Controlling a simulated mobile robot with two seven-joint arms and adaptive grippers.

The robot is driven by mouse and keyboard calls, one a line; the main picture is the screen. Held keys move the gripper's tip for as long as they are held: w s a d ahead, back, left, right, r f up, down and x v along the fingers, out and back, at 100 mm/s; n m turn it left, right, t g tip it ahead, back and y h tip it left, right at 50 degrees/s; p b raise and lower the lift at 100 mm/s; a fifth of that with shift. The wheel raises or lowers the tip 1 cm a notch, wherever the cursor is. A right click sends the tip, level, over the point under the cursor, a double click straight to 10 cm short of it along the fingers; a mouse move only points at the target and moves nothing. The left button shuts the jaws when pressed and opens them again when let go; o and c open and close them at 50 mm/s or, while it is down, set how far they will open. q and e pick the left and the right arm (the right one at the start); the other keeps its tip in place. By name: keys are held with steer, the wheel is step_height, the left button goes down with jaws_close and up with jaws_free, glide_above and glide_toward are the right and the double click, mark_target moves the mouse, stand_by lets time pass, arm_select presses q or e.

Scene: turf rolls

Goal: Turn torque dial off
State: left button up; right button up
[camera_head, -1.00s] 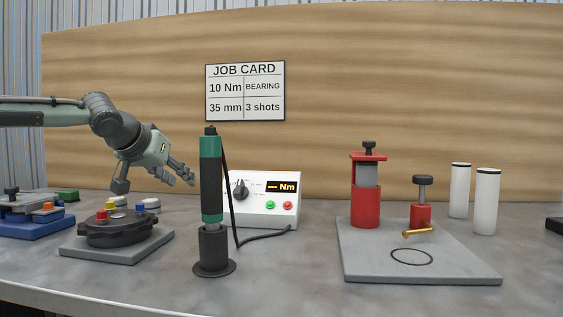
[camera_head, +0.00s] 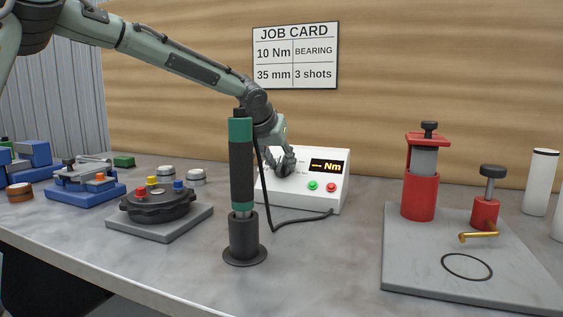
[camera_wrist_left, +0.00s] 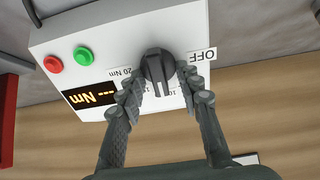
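The torque dial (camera_wrist_left: 158,65) is a black knob on a white control box (camera_wrist_left: 115,30) with a raised grip bar. In the left wrist view an "OFF" label lies to its right and a "20 Nm" label to its left. The bar points down in that view, away from "OFF". My left gripper (camera_wrist_left: 160,82) is open, with one finger on each side of the dial, close to its rim; firm contact cannot be told. In the head view the left gripper (camera_head: 286,166) is at the box's face and largely hides the dial. My right gripper is not in view.
The box's display (camera_head: 326,166) shows dashes and "Nm", above a green button (camera_head: 312,186) and a red button (camera_head: 331,188). A green-black screwdriver (camera_head: 241,165) stands in front, its cable running to the box. A red press (camera_head: 420,195) stands on a grey plate at right.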

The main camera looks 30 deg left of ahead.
arm_select(q)
steer(key=shift+w+f, duration=0.1)
steer(key=shift+w, duration=0.05)
steer(key=shift+c, duration=0.4)
jaws_close()
